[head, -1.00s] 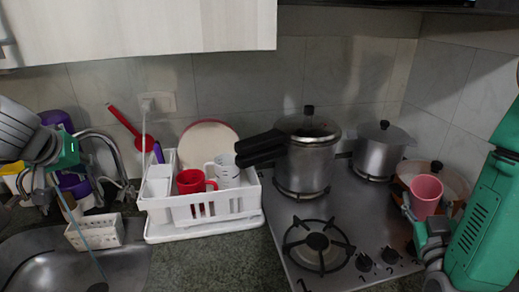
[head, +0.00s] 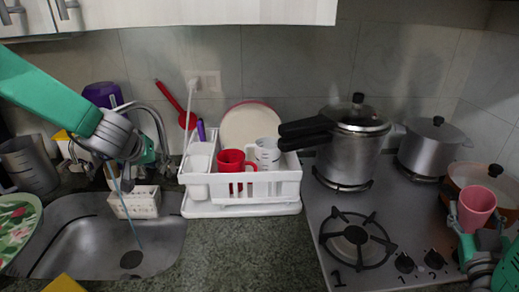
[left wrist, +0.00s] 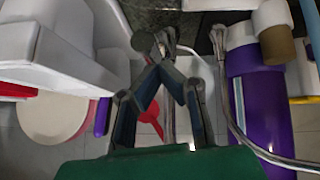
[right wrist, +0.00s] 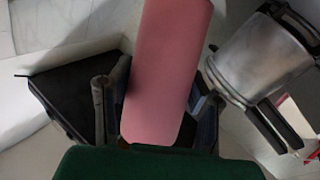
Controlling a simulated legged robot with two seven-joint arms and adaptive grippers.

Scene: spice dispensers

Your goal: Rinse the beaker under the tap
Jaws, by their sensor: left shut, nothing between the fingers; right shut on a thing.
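The pink beaker (head: 476,208) is held upright over the right of the stove; it also fills the middle of the right wrist view (right wrist: 165,70). My right gripper (head: 475,228) is shut around it from below. The tap (head: 150,110) is a curved metal spout behind the sink (head: 165,245). A thin blue stream (head: 131,220) runs down toward the drain. My left gripper (head: 135,165) is close to the tap, in front of it; the fingers meet with nothing between them in the left wrist view (left wrist: 153,62). I cannot tell if it touches the tap.
A white dish rack (head: 245,205) with a red mug (head: 232,165) stands between sink and stove. A pressure cooker (head: 350,145) and a pot (head: 433,150) stand at the back; a pan (head: 505,182) is behind the beaker. A white basket (head: 140,205) sits at the sink's back edge.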

